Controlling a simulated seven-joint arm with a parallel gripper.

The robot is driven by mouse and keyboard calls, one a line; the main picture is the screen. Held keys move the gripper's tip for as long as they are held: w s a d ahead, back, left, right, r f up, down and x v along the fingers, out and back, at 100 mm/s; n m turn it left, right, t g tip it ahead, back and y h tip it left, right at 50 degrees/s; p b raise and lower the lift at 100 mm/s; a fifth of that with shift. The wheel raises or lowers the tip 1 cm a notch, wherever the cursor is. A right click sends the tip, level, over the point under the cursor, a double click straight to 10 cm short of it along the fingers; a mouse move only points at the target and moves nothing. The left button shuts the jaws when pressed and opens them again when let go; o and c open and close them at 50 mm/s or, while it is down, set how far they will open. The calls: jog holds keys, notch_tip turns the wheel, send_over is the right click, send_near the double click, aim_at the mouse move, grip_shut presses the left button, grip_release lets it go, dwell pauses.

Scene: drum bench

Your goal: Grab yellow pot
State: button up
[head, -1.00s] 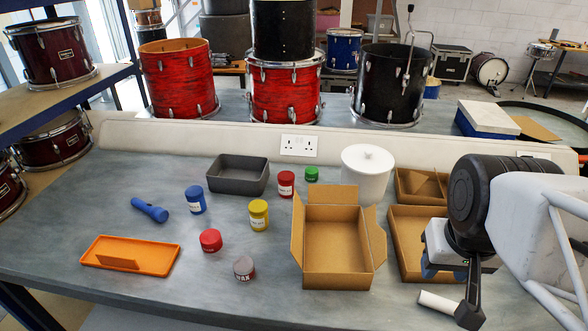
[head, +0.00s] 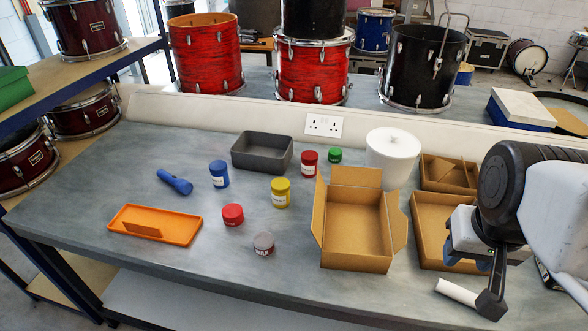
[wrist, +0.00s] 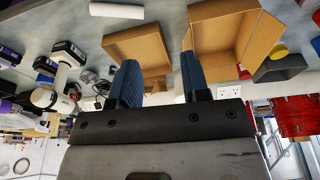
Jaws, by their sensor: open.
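The yellow pot (head: 281,192) stands upright on the grey bench in the head view, left of the open cardboard box. It has a yellow lid and a pale label. My gripper (head: 478,262) is at the right, over the cardboard trays and well apart from the pot. In the wrist view my gripper (wrist: 158,82) shows two blue fingers spread wide with nothing between them. A small yellow patch shows at the right edge of the wrist view, but I cannot tell that it is the pot.
Near the pot stand a red pot (head: 232,214), a blue pot (head: 219,174), a grey tin (head: 264,244) and a dark grey tray (head: 262,166). The open cardboard box (head: 357,262) lies between pot and gripper. An orange tray (head: 180,232) is at left.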

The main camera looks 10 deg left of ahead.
jog(key=shift+o, duration=0.4)
jog(key=o, duration=0.8)
jog(key=shift+w, duration=0.1)
